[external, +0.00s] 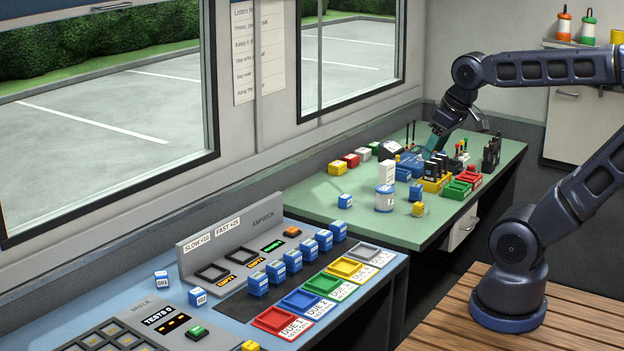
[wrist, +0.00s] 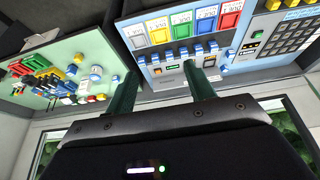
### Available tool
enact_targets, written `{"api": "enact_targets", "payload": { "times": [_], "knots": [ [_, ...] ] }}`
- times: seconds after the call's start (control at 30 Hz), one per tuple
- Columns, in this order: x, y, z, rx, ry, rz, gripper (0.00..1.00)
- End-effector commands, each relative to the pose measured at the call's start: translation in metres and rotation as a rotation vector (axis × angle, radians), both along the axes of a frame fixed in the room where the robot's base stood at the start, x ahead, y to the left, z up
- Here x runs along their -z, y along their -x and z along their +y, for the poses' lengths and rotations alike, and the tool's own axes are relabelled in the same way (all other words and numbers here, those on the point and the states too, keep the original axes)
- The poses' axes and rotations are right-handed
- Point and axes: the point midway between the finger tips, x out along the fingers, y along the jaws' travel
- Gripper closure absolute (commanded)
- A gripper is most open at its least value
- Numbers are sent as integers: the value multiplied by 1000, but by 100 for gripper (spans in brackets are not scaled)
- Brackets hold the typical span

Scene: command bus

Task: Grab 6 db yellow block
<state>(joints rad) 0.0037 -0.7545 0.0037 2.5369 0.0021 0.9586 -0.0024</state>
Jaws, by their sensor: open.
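Small yellow blocks show in the external view. One yellow block (external: 418,209) stands alone near the front edge of the green table, right of a white and blue jar. Another yellow block (external: 353,160) sits in a row of coloured blocks at the back. A third yellow block (external: 250,346) is partly cut off at the bottom edge. Their labels are too small to read, so I cannot tell which is 6 dB. My gripper (external: 433,147) is open and empty above the far part of the green table. Its two green fingers also show apart in the wrist view (wrist: 159,70).
The green table (external: 310,197) holds a jar (external: 385,198), a blue block (external: 344,201), radios (external: 490,152) and red and green trays. The blue console (external: 225,338) in front has coloured trays and several blue blocks. Windows line the left wall.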

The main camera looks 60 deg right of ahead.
Motion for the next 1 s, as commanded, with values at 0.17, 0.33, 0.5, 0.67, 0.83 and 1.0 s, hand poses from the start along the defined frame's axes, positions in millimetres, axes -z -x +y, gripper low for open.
{"api": "enact_targets", "payload": {
  "times": [0.17,0.33,0.5,0.67,0.83,1.0],
  "knots": [
    [0,0,0,0,0,0,46],
    [0,0,0,0,0,0,46],
    [0,0,0,0,0,0,47],
    [0,-1,-1,4,-3,1,47],
    [1,-20,-10,66,-38,16,47],
    [8,-57,-30,195,-98,45,47]
  ]
}}
